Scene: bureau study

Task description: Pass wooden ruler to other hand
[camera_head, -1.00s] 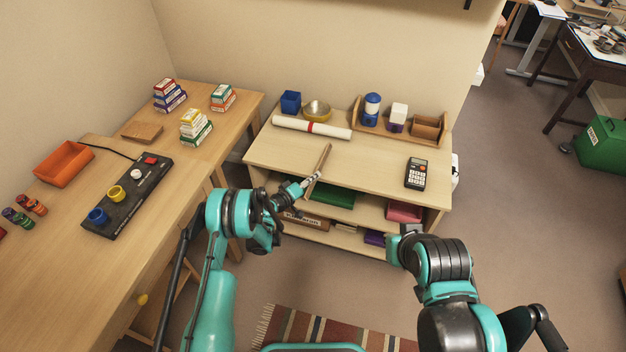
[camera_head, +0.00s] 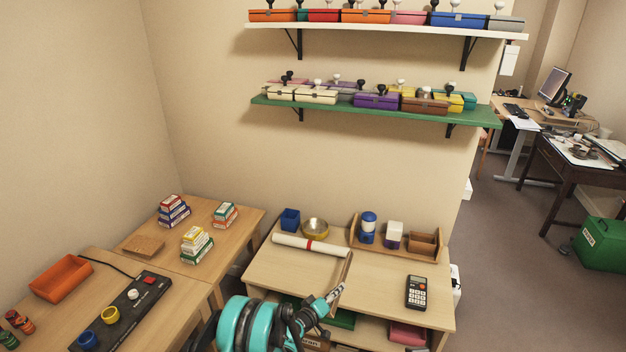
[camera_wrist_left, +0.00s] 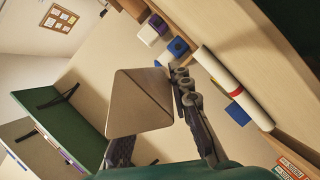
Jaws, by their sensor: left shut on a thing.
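The wooden ruler (camera_head: 345,272) is a thin brown strip, held tilted at the front edge of the low shelf unit in the head view. My left gripper (camera_head: 335,293) is shut on its lower part. In the left wrist view the ruler (camera_wrist_left: 142,103) looks like a broad tan block, seen close up between the dark fingers, and it hides part of one finger. My right gripper is in neither view.
The shelf unit's top (camera_head: 285,268) bears a white roll (camera_head: 300,244) with a red band, a calculator (camera_head: 416,292), a yellow-rimmed bowl (camera_head: 315,227) and a wooden organiser (camera_head: 424,243). Wall shelves (camera_head: 375,110) hang above. A desk (camera_head: 215,262) stands at left.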

